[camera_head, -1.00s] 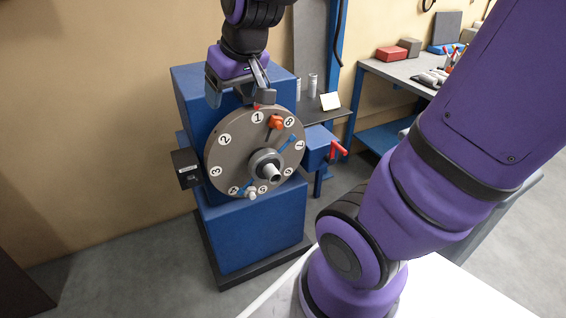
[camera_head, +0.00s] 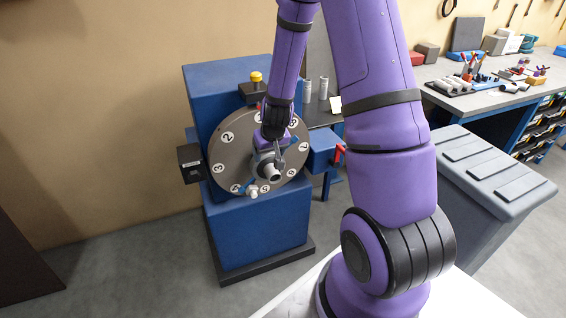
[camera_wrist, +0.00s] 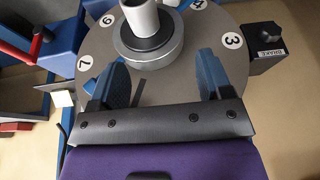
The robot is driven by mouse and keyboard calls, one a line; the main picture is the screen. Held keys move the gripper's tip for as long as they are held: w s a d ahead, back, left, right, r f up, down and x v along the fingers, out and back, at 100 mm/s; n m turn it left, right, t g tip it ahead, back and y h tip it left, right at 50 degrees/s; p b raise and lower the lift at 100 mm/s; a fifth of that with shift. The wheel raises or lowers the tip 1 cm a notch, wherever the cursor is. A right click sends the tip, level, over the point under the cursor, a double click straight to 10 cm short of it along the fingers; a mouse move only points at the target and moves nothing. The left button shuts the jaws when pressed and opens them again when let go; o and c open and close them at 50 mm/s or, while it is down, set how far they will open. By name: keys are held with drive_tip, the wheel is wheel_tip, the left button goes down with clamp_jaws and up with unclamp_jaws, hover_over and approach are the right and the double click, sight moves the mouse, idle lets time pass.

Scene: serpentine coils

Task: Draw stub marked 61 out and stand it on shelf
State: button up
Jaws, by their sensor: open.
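The round grey disc (camera_head: 225,165) with numbered white labels is on the front of a blue machine. A pale tube (camera_head: 272,174) sticks out of its central hub; this tube also shows in the wrist view (camera_wrist: 142,18). I cannot read a 61 on any part. My gripper (camera_head: 277,150) is in front of the disc, by the hub. In the wrist view my gripper (camera_wrist: 163,80) has its two blue fingers wide apart with nothing between them; the hub lies beyond them. A dark shelf (camera_head: 322,117) right of the machine holds two grey cylinders (camera_head: 307,91).
A black box marked BRAKE (camera_wrist: 266,48) is beside the disc; it shows at left in the head view (camera_head: 190,163). A blue block with a red handle (camera_head: 338,154) is at the right. A yellow button (camera_head: 256,77) tops the machine. A small white peg (camera_head: 252,192) is low on the disc.

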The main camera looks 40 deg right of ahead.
hover_over(274, 172)
drive_tip(key=s, duration=0.2)
wheel_tip(274, 172, down, 5)
drive_tip(key=x, duration=0.8)
drive_tip(key=shift+a+f, duration=0.1)
idle(0.6)
drive_tip(key=c, duration=1.1)
drive_tip(key=shift+s+a, duration=0.5)
drive_tip(key=shift+s, duration=1.25)
drive_tip(key=shift+s+a, duration=0.55)
drive_tip(key=shift+s, duration=1.2)
drive_tip(key=shift+s+a, duration=0.5)
drive_tip(key=shift+s, duration=1.25)
